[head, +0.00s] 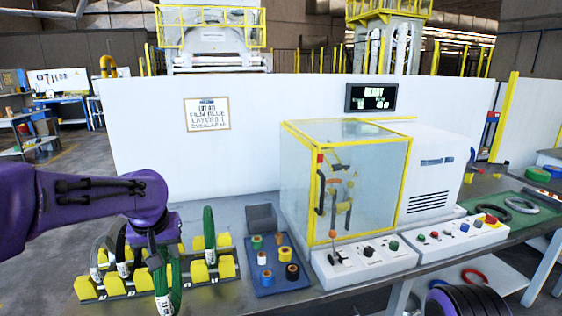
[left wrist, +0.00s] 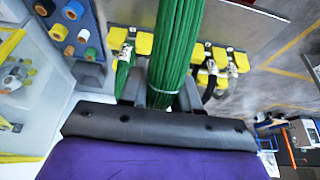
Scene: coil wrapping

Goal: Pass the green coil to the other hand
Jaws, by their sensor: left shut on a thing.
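My left gripper (head: 152,252) hangs over the yellow rack at the left of the table. It is shut on a green coil (head: 174,280), which hangs upright with a white tag low on it. In the left wrist view the same green coil (left wrist: 178,45) runs large between the fingers (left wrist: 160,92), with a pale tie around it. A second green coil (head: 208,228) stands in the rack, to the right of the held one. My right gripper is not in view.
The yellow rack (head: 227,266) also holds a dark coil and a white coil (head: 96,258). A blue tray (head: 265,281) with several tape rolls lies beside it. A clear yellow-edged machine enclosure (head: 300,190) and control boxes (head: 365,262) stand to the right. A green mat (head: 510,222) holds rings.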

